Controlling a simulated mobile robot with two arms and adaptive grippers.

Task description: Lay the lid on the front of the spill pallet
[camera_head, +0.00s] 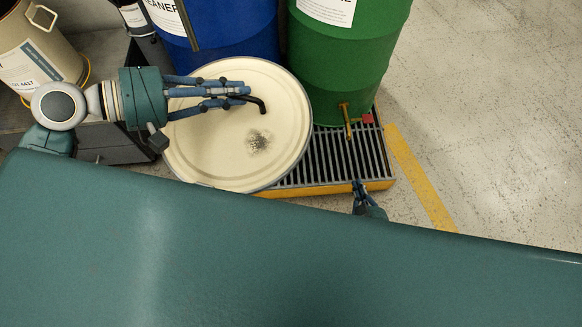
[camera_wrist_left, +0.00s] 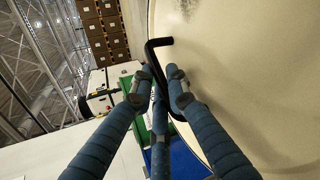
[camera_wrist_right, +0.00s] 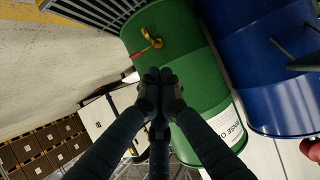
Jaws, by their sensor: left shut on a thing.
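The cream round lid (camera_head: 205,142) has a dark speckled patch and a bent black handle (camera_head: 262,104). My left gripper (camera_head: 247,93) is shut on the handle; the handle (camera_wrist_left: 158,43) also shows between its fingers in the left wrist view, beside the lid's face (camera_wrist_left: 245,60). The lid covers the left part of the spill pallet (camera_head: 374,184), a dark grating with a yellow front edge. I cannot tell whether the lid touches it. My right gripper (camera_head: 357,184) is at the pallet's front edge, its fingers together and empty; in the right wrist view (camera_wrist_right: 158,76) their tips meet.
A blue drum (camera_head: 228,32) and a green drum (camera_head: 340,60) stand behind the lid. The green drum has a brass tap (camera_head: 347,122) with a red part. A cream container (camera_head: 38,52) stands at the far left. The floor right of the yellow line (camera_head: 420,178) is clear.

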